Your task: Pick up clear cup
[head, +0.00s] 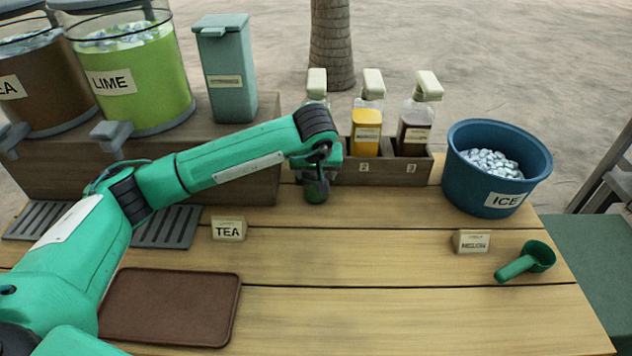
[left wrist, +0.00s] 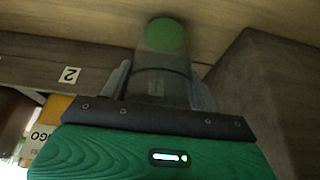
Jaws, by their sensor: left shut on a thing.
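The clear cup (left wrist: 158,62) is between the two fingers of my left gripper (left wrist: 160,88) in the left wrist view. It looks see-through, with a green round end away from the gripper. The fingers are shut on its sides. In the head view my left gripper (head: 318,166) is at the back of the table, just in front of the bottle rack. The cup (head: 316,191) shows there only as a small dark shape under the gripper. I cannot tell whether it touches the table. My right gripper is not in view.
A wooden rack (head: 385,172) with pump bottles is right behind the gripper. A wooden riser (head: 262,185) with drink dispensers (head: 135,75) stands left. A blue ice bucket (head: 470,190), green scoop (head: 525,262) and brown tray (head: 170,307) are on the table. The front middle is clear.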

